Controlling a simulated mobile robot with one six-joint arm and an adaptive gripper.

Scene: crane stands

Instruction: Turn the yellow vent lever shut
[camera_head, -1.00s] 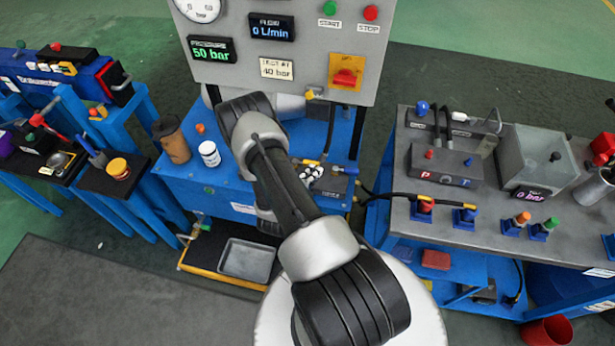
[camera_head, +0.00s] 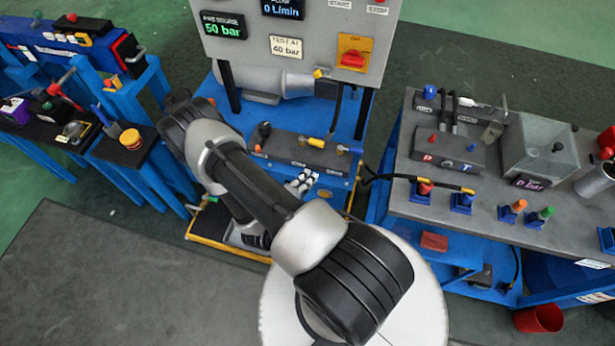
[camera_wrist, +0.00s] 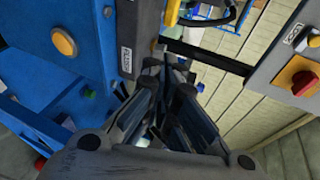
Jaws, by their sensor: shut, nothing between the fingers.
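A yellow handle piece (camera_head: 316,142), which looks like the vent lever, lies along the top of a grey valve block (camera_head: 290,156) on the blue bench in the head view. I cannot tell whether the lever is open or shut. My gripper (camera_wrist: 168,78) is shut and empty in the wrist view, apart from the things around it.
A grey panel (camera_head: 222,50) with displays and a red switch (camera_head: 352,59) stands behind the bench. At right is a grey table (camera_head: 450,205) with a tank (camera_head: 540,150). A blue stand with tools is at left. The lower-left floor is clear.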

